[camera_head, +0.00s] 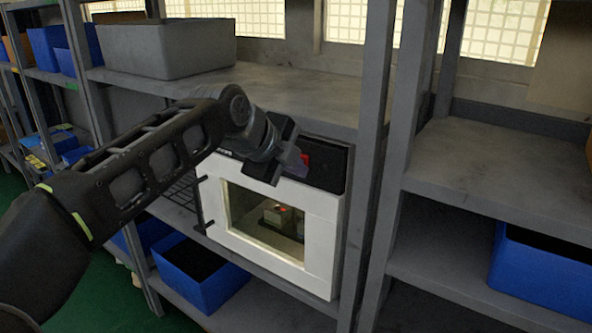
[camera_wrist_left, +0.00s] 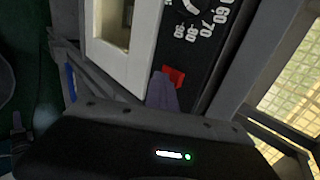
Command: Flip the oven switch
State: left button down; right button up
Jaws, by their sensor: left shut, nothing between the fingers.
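The oven (camera_head: 325,225) stands on the middle shelf, with a white front, a glass window and a dark control panel (camera_head: 328,170) along its top. In the left wrist view the red switch (camera_wrist_left: 174,76) sits on the black panel beside a numbered dial (camera_wrist_left: 192,8). The shut fingers (camera_wrist_left: 163,90) are right at the switch and overlap its lower edge; I cannot tell if they touch it. My right gripper is not in view.
The oven sits between grey shelf posts (camera_head: 375,130). A grey bin (camera_head: 170,48) stands on the shelf above. Blue bins stand below (camera_head: 200,280) and at the right (camera_head: 545,275). The right shelf's upper board (camera_head: 500,165) is bare.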

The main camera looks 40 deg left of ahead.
pick_arm(q)
jog(key=shift+r+p, duration=0.5)
jog(key=shift+r, duration=0.4)
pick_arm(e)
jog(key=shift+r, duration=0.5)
